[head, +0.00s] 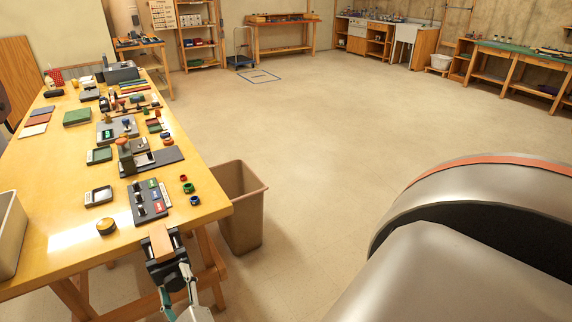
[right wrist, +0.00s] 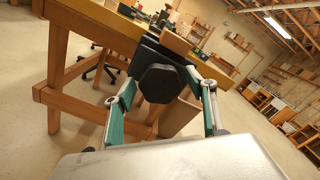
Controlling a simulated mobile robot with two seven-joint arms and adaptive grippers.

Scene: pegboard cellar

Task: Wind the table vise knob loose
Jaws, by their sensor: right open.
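The table vise (head: 168,262) is fixed at the near edge of the wooden workbench, with a brown wooden jaw face (head: 161,241) on top. Its dark, many-sided knob (right wrist: 158,83) faces the camera in the right wrist view. My right gripper (head: 177,284) is in front of the vise, open. In the right wrist view its teal-padded fingers reach along the left and right of the knob. I cannot tell whether a pad touches it. My left gripper is not in view.
The workbench (head: 60,210) carries several tools, small trays and coloured parts. A dark block with coloured labels (head: 149,202) lies close to the vise. A tan bin (head: 242,205) stands on the floor right of the bench. The floor beyond is clear.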

